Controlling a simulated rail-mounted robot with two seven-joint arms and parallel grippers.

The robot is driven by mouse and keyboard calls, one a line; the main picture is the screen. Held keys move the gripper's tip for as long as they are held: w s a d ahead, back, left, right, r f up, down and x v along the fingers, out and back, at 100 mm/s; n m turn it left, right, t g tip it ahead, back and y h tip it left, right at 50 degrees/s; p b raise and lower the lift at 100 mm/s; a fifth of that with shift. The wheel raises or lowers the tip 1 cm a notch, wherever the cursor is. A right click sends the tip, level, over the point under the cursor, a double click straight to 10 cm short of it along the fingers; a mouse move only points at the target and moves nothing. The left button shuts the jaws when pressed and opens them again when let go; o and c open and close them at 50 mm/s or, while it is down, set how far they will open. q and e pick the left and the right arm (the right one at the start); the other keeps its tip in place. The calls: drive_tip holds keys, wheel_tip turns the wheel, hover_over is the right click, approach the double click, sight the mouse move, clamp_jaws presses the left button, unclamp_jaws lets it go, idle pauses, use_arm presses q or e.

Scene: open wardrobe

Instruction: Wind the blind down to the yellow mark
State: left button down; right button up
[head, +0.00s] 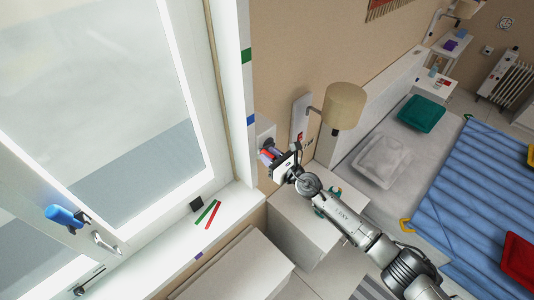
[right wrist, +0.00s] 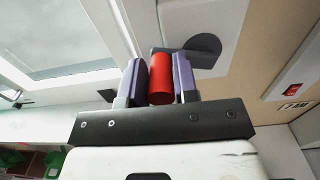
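The winder is a pale box (head: 264,130) on the wall right of the window, with a dark round crank (right wrist: 203,47) and a red cylindrical handle (right wrist: 160,78). My right gripper (head: 271,156) is at this crank. In the right wrist view its purple fingers (right wrist: 160,80) sit on both sides of the red handle with no clear gap. A green mark (head: 246,55) and a blue mark (head: 251,120) show on the white window frame. I cannot make out a yellow mark or the blind's lower edge. My left gripper is out of view.
A wall lamp (head: 344,105) is close to the right of my right gripper. A white cabinet (head: 290,215) stands below it. The windowsill (head: 170,262) holds green and red strips (head: 207,215) and a black block (head: 196,204). A blue object (head: 65,216) is at the window's lower left.

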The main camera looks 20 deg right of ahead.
drive_tip(key=shift+w+d+r, duration=0.15)
drive_tip(key=shift+d+r, duration=0.05)
drive_tip(key=shift+d, duration=0.05)
drive_tip(key=shift+o, duration=1.4)
drive_tip(key=shift+w+d+r, duration=0.25)
drive_tip(key=shift+d+r, duration=0.3)
drive_tip(key=shift+c, duration=0.4)
drive_tip(key=shift+w+d+r, duration=0.25)
drive_tip(key=shift+d+r, duration=0.2)
drive_tip(key=shift+c, duration=1)
